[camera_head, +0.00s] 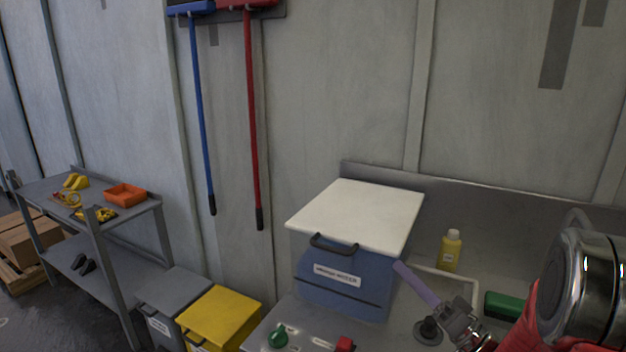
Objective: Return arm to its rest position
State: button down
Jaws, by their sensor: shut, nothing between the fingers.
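My gripper (404,270) is at the lower right, in front of the blue box with the white lid (357,213). Its pale lavender fingers point up and left from a grey metal wrist. They look closed together with nothing between them. In the picture the fingertips overlap the right edge of the blue box; whether they touch it cannot be told. My red and chrome arm fills the lower right corner and hides part of the counter.
The grey counter (390,335) holds a yellow bottle (450,251), a green block (505,306), a green knob (278,337) and a red button (345,345). Yellow (221,318) and grey (176,300) bins stand left. A shelf (125,268) carries an orange tray (126,195).

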jog(key=s+a+f+m+g+h, duration=0.4)
jog(key=s+a+f+g, duration=0.8)
jog(key=s+f+g, duration=0.3)
jog(key=s+d+r+g+h, duration=0.1)
jog(key=s+d+h, duration=0.6)
jog(key=s+h, duration=0.15)
notch_tip(320, 180, up, 11)
jog(key=a+n+t+h, duration=0.1)
jog(key=n+t+h, duration=0.2)
jog(key=n+t, duration=0.1)
jog(key=shift+s+a+n+t, duration=0.15)
jog(key=shift+a+n+t, duration=0.05)
jog(key=shift+n+t, duration=0.1)
jog(key=shift+f, duration=0.15)
